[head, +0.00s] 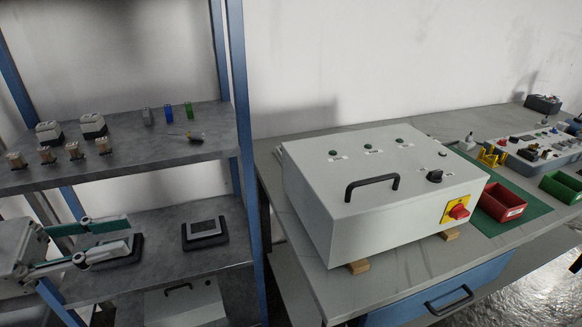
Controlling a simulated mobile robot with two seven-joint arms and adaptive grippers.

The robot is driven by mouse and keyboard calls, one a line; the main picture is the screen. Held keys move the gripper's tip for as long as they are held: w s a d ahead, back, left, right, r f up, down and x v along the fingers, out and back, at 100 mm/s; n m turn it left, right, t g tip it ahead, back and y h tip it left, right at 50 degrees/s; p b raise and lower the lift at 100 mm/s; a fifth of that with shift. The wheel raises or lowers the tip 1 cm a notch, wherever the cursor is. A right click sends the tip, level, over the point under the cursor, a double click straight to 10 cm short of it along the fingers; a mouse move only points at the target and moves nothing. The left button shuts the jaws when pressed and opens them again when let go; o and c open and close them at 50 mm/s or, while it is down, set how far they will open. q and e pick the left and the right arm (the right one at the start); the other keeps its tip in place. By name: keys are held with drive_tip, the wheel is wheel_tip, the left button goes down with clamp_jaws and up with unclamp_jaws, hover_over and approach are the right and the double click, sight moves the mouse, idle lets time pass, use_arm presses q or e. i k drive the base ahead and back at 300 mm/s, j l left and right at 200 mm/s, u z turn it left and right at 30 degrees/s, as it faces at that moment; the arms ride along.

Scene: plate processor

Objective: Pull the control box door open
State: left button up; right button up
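The control box (335,215) is a light grey case lying on the workbench, raised on small wooden blocks. Its door (345,160) faces up and looks shut. A black bar handle (372,186) sits on the door, with a black rotary knob (435,176) and several small buttons around it. A red and yellow switch (457,210) is on the box's front right. My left gripper (128,237) is at the lower left, in front of the shelf, far left of the box. Its fingers are apart and nothing shows between them. My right gripper is out of view.
A blue-framed shelf (247,150) stands left of the box, holding relays, small parts and a framed device (205,232). Red (502,203) and green (563,187) bins lie right of the box. A blue drawer (440,295) is below the bench (310,262).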

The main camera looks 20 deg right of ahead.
sight(352, 176)
drive_tip(key=l, duration=1.85)
